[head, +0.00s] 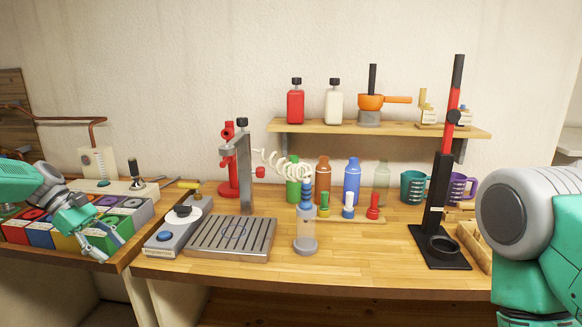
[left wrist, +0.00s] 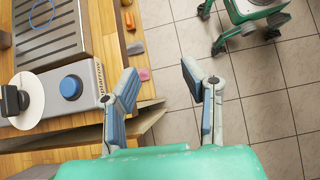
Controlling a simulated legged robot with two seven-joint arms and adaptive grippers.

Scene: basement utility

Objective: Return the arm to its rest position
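My left gripper (head: 103,238) is at the left in the head view, over the front edge of the left bench and the row of coloured boxes. In the left wrist view its two fingers (left wrist: 160,85) are spread apart, with nothing between them but the tiled floor and the bench edge below. My right arm (head: 530,230) fills the right edge of the head view; its gripper is out of frame.
The wooden workbench (head: 380,272) holds a slotted metal plate (head: 232,238), a grey device with a blue button (head: 165,237), a clear cylinder (head: 305,238) and a black-and-red stand (head: 440,258). Coloured boxes (head: 40,236) stand at left. Tiled floor (left wrist: 270,110) is open.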

